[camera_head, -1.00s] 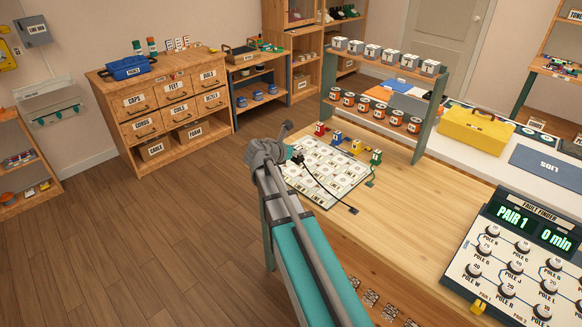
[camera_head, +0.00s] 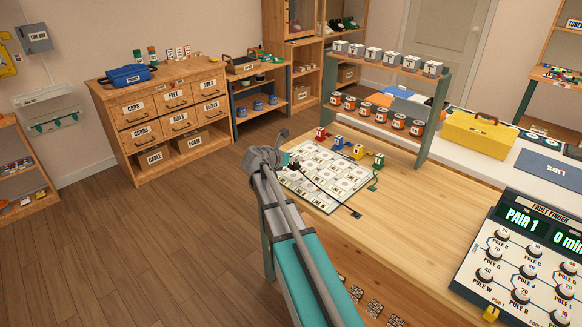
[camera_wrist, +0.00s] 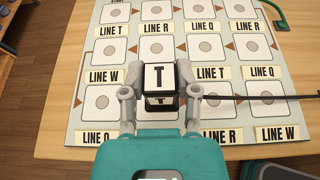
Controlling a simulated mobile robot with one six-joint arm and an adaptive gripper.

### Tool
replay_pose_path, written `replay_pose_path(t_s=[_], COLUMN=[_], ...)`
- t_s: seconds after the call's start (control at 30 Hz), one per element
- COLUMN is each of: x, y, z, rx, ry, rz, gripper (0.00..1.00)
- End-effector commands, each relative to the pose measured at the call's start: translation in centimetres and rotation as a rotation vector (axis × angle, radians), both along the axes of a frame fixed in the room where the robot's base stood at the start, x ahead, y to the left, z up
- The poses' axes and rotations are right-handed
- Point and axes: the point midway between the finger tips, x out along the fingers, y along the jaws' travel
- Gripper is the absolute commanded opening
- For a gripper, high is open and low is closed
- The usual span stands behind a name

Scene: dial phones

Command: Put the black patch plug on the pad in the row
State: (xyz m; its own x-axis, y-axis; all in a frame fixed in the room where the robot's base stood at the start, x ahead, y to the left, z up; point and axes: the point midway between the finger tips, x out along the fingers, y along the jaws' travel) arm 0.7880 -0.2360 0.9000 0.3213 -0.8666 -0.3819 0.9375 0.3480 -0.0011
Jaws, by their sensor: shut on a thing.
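The black patch plug (camera_wrist: 160,80) has a white top marked T. My gripper (camera_wrist: 160,92) is shut on it, one finger on each side. In the wrist view the plug stands over the second column of the white board (camera_wrist: 72,120), covering a label and part of a pad. I cannot tell whether it touches the board. Its black cord (camera_wrist: 250,98) runs right across the board. In the head view the plug (camera_head: 294,164) is small beside my gripper (camera_head: 284,158).
Red (camera_head: 321,134), blue (camera_head: 338,142), yellow (camera_head: 357,151) and green (camera_head: 378,161) plugs stand along the board's back edge. A rack of orange spools (camera_head: 368,110) is behind. The fault finder (camera_head: 520,255) reads PAIR 1. Bare wood (camera_head: 425,205) lies between board and fault finder.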

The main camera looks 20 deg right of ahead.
Motion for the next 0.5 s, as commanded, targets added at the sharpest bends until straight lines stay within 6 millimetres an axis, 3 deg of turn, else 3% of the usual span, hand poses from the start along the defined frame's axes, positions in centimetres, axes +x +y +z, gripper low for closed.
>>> replay_pose_path(t_s=[0.17,0.5], x=[0.3,0.8], y=[-0.1,-0.2], z=[-0.5,-3.2], rx=[0.0,0.0], ry=[0.0,0.0], rz=[0.0,0.0], gripper=[0.0,0.0])
